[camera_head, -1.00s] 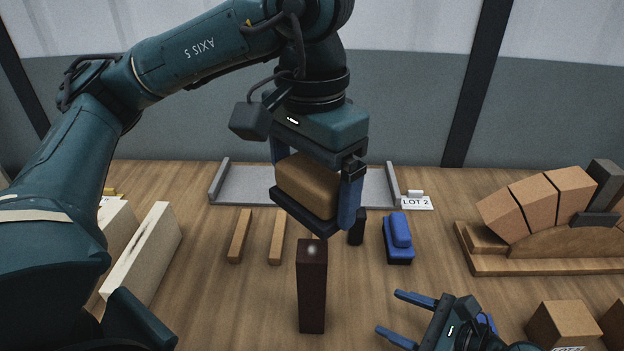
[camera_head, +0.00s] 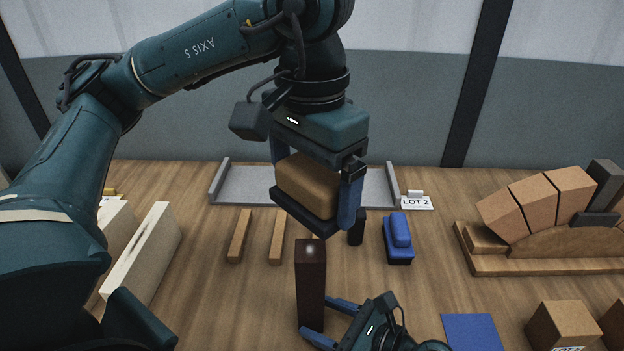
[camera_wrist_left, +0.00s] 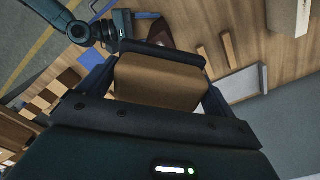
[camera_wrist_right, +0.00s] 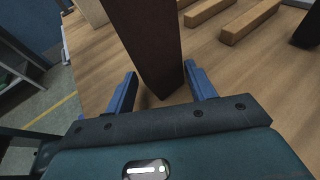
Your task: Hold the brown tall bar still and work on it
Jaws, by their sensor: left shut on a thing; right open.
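The brown tall bar (camera_head: 311,280) stands upright on the wooden table in the head view, with a pale spot on its top end. It also shows in the right wrist view (camera_wrist_right: 147,45). My left gripper (camera_head: 318,190) is shut on a tan-brown block (camera_head: 306,185) with a dark plate on its underside, held in the air above and behind the bar. My right gripper (camera_head: 324,316) is open low at the bar. In the right wrist view its blue fingers lie on either side of the bar, with gaps showing.
Two thin wooden strips (camera_head: 277,237) and a blue-and-black block (camera_head: 398,238) lie behind the bar. A grey tray (camera_head: 240,188) is at the back. A brick arch on a wooden form (camera_head: 560,262) stands right. A blue mat (camera_head: 472,332) and brown blocks (camera_head: 562,325) are front right.

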